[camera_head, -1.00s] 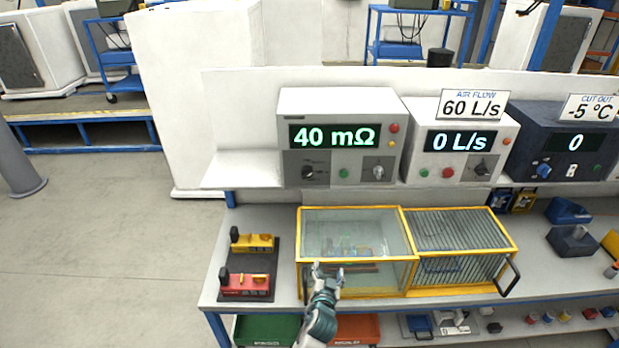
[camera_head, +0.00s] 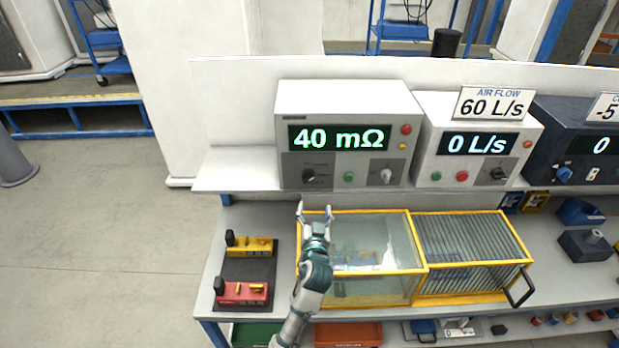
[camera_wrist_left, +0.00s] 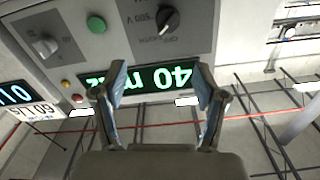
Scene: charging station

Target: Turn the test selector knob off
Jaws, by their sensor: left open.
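The test unit (camera_head: 345,105) with the green "40 mΩ" display stands on the shelf. Its black selector knob (camera_head: 308,175) is at the lower left of the front panel. In the left wrist view, upside down, the black knob (camera_wrist_left: 168,19) shows at the top with small labels around it; "OFF" and "500 V" seem readable. My left gripper (camera_head: 314,209) is open and empty, below and apart from the knob. In the left wrist view its two fingers (camera_wrist_left: 160,75) stand apart in front of the display. My right gripper is not in view.
A green button (camera_head: 349,177) and a pale knob (camera_head: 386,176) share the panel. The air flow unit (camera_head: 477,125) stands to the right. The glass box with yellow frame (camera_head: 375,240) lies under my left arm. The shelf edge (camera_head: 235,180) juts out below the units.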

